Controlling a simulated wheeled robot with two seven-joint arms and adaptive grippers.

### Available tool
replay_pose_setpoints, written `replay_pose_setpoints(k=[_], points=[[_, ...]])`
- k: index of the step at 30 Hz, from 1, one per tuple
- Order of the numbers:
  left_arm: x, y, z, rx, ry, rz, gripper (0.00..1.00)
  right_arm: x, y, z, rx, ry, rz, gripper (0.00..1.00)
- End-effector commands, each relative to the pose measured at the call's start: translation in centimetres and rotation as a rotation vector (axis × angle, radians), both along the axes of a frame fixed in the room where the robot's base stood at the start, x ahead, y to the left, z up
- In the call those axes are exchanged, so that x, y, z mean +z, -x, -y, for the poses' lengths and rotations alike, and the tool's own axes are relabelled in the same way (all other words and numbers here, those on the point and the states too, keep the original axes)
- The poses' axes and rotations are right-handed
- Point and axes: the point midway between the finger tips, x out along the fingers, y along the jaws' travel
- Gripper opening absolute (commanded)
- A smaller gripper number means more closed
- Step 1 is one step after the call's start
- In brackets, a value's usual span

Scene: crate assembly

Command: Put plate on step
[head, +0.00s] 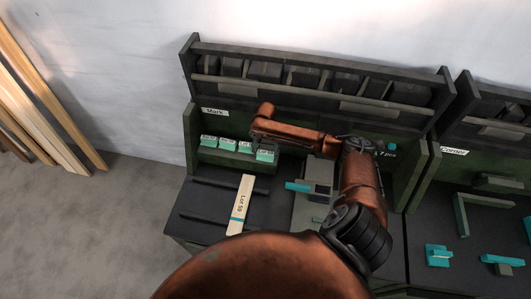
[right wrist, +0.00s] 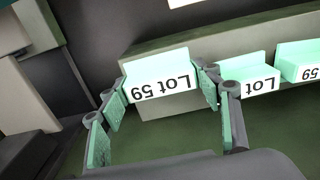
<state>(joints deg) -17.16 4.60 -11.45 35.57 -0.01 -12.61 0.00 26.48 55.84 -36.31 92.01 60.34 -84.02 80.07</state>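Several teal plates with white "Lot 59" labels stand in a row; the end one (right wrist: 158,80) shows in the right wrist view. It appears to be the rightmost plate (head: 265,155) in the head view. My right gripper (right wrist: 165,90) has its fingers on either side of this end plate, which sits between the tips on a grey-green step (right wrist: 172,106). The left finger looks very close to it; a slim gap seems to show at the right finger. In the head view my right gripper (head: 264,128) is above the row's right end. My left gripper is not in view.
A wooden strip (head: 240,206) labelled "Lot 59" with a blue band lies on the dark bench (head: 205,212). A grey fixture (head: 305,209) with teal parts stands right of it. A bin rack (head: 315,75) rises behind. The "Corner" station is at right.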

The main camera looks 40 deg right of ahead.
Motion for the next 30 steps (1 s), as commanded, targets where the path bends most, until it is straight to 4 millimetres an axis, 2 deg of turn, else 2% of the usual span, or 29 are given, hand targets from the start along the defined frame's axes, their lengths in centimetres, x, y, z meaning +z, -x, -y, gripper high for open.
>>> replay_pose_setpoints(k=[6, 17, 20, 30], points=[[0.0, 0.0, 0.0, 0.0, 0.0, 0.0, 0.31, 0.0, 0.0, 0.0, 0.0, 0.0, 0.0, 0.75], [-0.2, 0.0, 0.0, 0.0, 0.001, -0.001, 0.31, 0.5, 0.0, 0.0, 0.002, 0.002, 0.001, 0.75], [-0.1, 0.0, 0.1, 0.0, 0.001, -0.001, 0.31, 1.7, -0.1, 0.0, 0.002, 0.001, 0.002, 0.75], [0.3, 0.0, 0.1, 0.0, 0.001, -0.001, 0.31, 8.7, -0.1, 0.0, 0.001, 0.001, 0.003, 0.75]])
